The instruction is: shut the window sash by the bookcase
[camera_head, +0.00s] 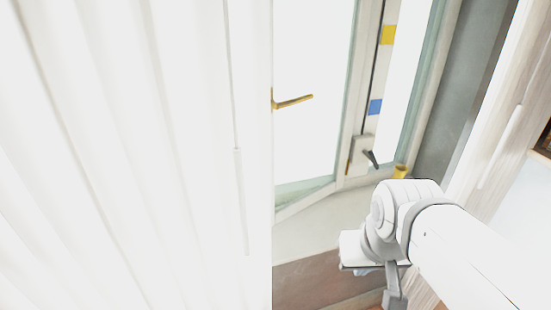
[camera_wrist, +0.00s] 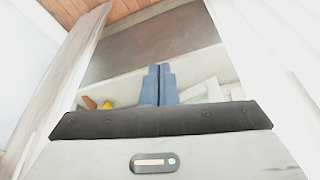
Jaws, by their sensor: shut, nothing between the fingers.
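A window sash (camera_head: 348,90) with a pale frame and a brass lever handle (camera_head: 293,102) stands at an angle to the window frame in the head view, its lower edge slanting above the sill. The curtain hides its left part. A second lever handle (camera_head: 370,157), dark on a white plate, is on the upright to its right. My gripper (camera_wrist: 159,70) shows blue-grey fingers together and empty in the wrist view, pointing toward a sill and a grey surface. In the head view my wrist is in front of the sill, apart from the sash; the fingertips are not clear there.
A white curtain (camera_head: 130,150) fills the left of the head view. A small yellow object (camera_head: 400,171) stands on the sill (camera_head: 320,222); yellow also shows in the wrist view (camera_wrist: 90,102). Pale curtain folds and a grey wall (camera_head: 455,100) are at the right.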

